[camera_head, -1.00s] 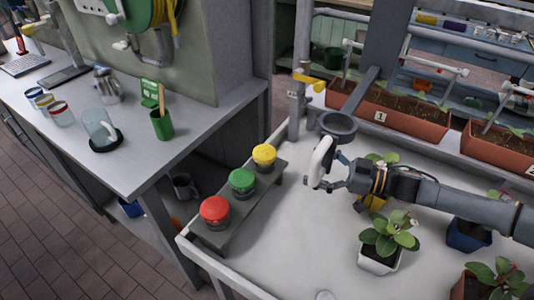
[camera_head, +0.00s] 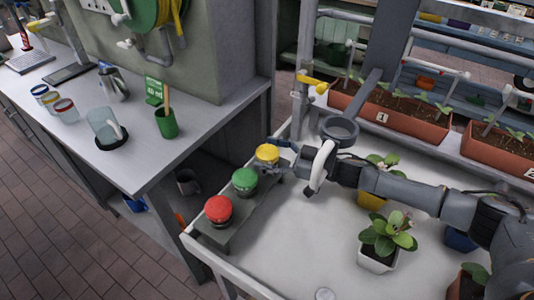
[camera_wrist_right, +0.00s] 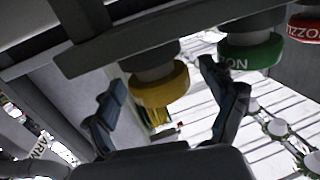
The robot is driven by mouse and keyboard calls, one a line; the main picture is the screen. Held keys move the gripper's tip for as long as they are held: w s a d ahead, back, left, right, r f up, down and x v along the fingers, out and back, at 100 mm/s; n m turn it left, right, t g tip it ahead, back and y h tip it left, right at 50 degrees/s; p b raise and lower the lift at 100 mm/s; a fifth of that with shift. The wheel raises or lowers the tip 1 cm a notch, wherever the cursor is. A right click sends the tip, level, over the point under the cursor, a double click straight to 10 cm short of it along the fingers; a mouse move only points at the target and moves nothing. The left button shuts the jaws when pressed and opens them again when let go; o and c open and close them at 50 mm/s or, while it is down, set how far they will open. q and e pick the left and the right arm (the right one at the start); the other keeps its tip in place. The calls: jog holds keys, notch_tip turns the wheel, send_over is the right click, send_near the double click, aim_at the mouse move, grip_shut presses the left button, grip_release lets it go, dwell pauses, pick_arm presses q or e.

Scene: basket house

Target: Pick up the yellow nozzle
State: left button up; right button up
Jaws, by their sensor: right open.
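The yellow nozzle (camera_head: 267,153) sits at the far end of a grey stand (camera_head: 228,236), in a row with a green nozzle (camera_head: 244,181) and a red nozzle (camera_head: 218,209). My right gripper (camera_head: 279,157) is open beside the yellow nozzle, reaching in from the right. In the right wrist view, the yellow nozzle (camera_wrist_right: 160,86) lies between and beyond the spread fingers (camera_wrist_right: 165,102), with the green nozzle (camera_wrist_right: 251,53) close to one fingertip. I cannot tell whether a finger touches the yellow nozzle. My left gripper is not in view.
A white curved handle (camera_head: 319,168) below a grey ring (camera_head: 340,128) is close to my right arm. Potted plants (camera_head: 377,258) stand on the white table (camera_head: 292,244) near the arm. The table's middle is mostly clear. A workbench (camera_head: 143,161) is at left.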

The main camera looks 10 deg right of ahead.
jog(key=shift+c, duration=0.2)
jog(key=c, duration=1.2)
